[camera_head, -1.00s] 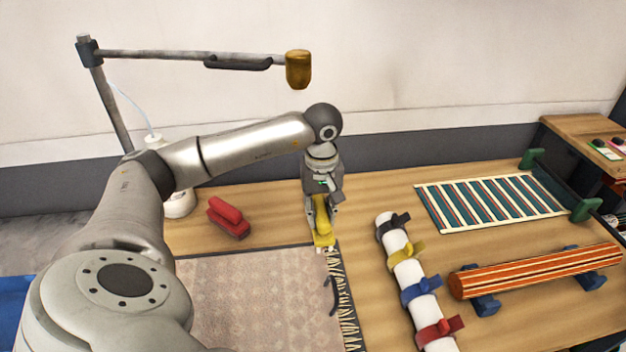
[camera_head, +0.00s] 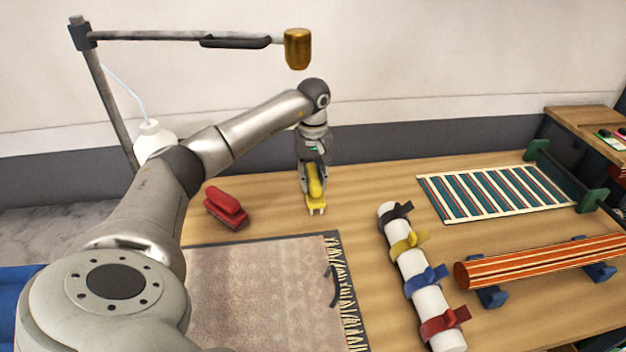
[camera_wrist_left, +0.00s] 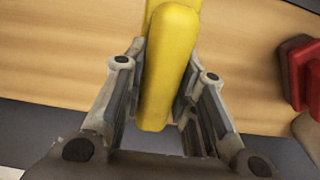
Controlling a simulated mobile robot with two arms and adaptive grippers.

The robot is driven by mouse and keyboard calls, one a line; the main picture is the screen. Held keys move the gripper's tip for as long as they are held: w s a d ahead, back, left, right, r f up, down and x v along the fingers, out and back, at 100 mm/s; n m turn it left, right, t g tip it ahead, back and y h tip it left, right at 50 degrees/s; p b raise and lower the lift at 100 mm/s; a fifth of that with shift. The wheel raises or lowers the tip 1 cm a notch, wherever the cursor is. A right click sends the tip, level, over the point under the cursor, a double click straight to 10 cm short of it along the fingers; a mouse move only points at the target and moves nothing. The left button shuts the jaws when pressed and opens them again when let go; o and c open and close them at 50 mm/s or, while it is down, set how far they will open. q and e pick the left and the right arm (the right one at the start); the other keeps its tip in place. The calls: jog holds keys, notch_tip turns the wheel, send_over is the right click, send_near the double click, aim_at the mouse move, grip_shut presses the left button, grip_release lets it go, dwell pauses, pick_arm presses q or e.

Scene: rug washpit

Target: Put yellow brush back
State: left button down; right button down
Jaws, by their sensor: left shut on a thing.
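The yellow brush (camera_head: 315,188) is in my left gripper (camera_head: 313,190) above or at the wooden table, just beyond the far edge of the rug. In the left wrist view the yellow brush handle (camera_wrist_left: 168,70) lies between the two fingers of my left gripper (camera_wrist_left: 166,85), which are shut on it. I cannot tell from the head view whether the brush touches the table. A red brush (camera_head: 226,207) sits on the table to the left, apart from the gripper; it also shows at the right edge of the left wrist view (camera_wrist_left: 300,72). My right gripper is not in view.
The beige fringed rug (camera_head: 260,285) lies in front. A white roll (camera_head: 410,265) with coloured straps, an orange striped rolled rug (camera_head: 540,260) and a striped rug on a frame (camera_head: 495,195) are to the right. A lamp arm with a brass head (camera_head: 298,48) hangs above. Bare table surrounds the brush.

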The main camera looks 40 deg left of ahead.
pick_arm(q)
jog(key=shift+f+b, duration=1.2)
jog(key=shift+f, duration=0.55)
jog(key=shift+s+f, duration=0.1)
jog(key=shift+f, duration=0.05)
jog(key=c, duration=1.2)
grip_release()
jog(key=shift+r+b, duration=0.5)
jog(key=shift+r, duration=3.45)
